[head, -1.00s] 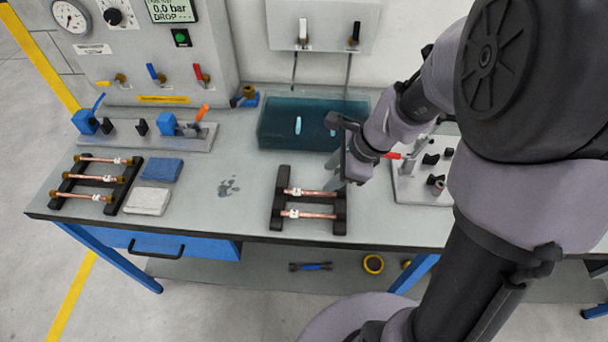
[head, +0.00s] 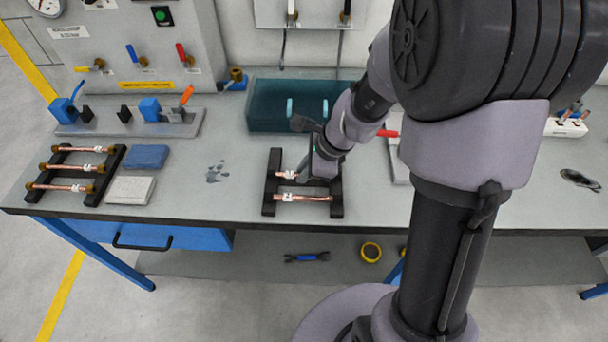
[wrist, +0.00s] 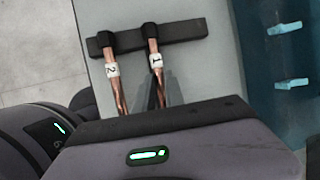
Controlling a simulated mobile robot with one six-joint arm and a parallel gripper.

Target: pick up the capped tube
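Two copper tubes lie across a black rack (head: 269,190) in the middle of the bench. The far tube, labelled 1 (head: 287,174), also shows in the wrist view (wrist: 155,62). The near tube, labelled 2 (head: 305,198), also shows in the wrist view (wrist: 112,71). Their visible ends sit in black holders, and I cannot tell which tube is capped. My gripper (head: 307,174) is low over the far tube's right part. In the wrist view its fingers (wrist: 161,93) look open, one on each side of tube 1. The tube's lower part is hidden by the gripper body.
A left rack (head: 107,175) holds three copper tubes with brass ends. A blue cloth (head: 146,156) and a grey cloth (head: 130,190) lie beside it. A water tank (head: 262,108) stands behind the middle rack.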

